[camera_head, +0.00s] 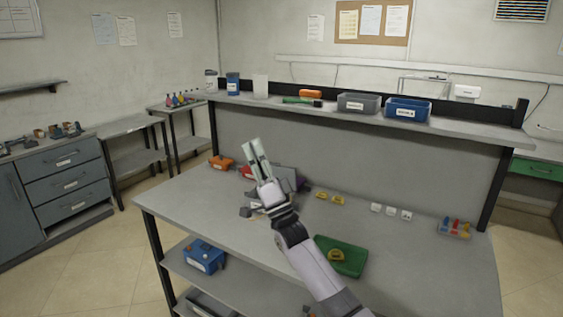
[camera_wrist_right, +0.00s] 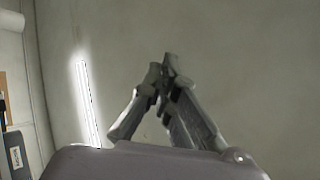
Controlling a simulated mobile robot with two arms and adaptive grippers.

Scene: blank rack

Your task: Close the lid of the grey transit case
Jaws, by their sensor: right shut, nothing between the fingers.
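My right gripper (camera_head: 253,148) is raised over the bench, its shut, empty fingers pointing up. In the right wrist view its fingers (camera_wrist_right: 163,66) show against a plain wall, with nothing between them. A grey case-like object (camera_head: 288,174) stands on the bench behind the gripper. Its visible part looks like a raised grey panel, probably the transit case's lid. The gripper and wrist hide much of the case, so I cannot tell the lid's exact angle. I see no contact between gripper and case. My left gripper is not in view.
On the bench (camera_head: 420,262) are a green tray (camera_head: 345,262), yellow pieces (camera_head: 337,199), white blocks (camera_head: 391,211) and an orange item (camera_head: 221,163). A shelf above bears a grey bin (camera_head: 359,106) and a blue bin (camera_head: 407,112). The front right of the bench is clear.

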